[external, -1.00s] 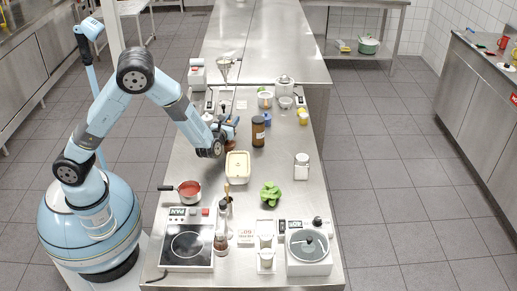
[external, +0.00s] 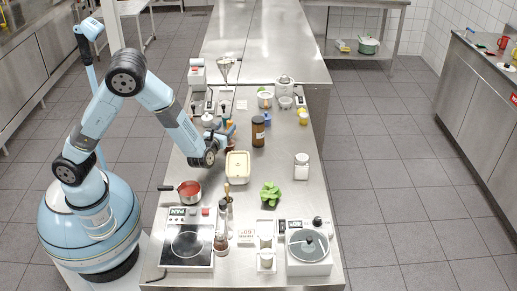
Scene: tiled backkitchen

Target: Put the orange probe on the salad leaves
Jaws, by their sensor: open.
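The green salad leaves (external: 270,194) lie on the steel counter, right of the middle, between the tub and the white-topped device. My gripper (external: 222,139) is low over the counter's left side, behind and left of the tub, well away from the leaves. Its jaws are open, but my wrist partly covers them and the fingertips are small. Small orange and blue patches show beside the jaws; I cannot tell whether one is the orange probe. Nothing is clearly held.
A cream rectangular tub (external: 237,168) stands just in front of my gripper. A brown jar (external: 258,131) is behind it. A red-filled pan (external: 189,192), a hotplate (external: 188,243) and bottles stand nearer. The counter around the white-lidded jar (external: 301,166) is fairly clear.

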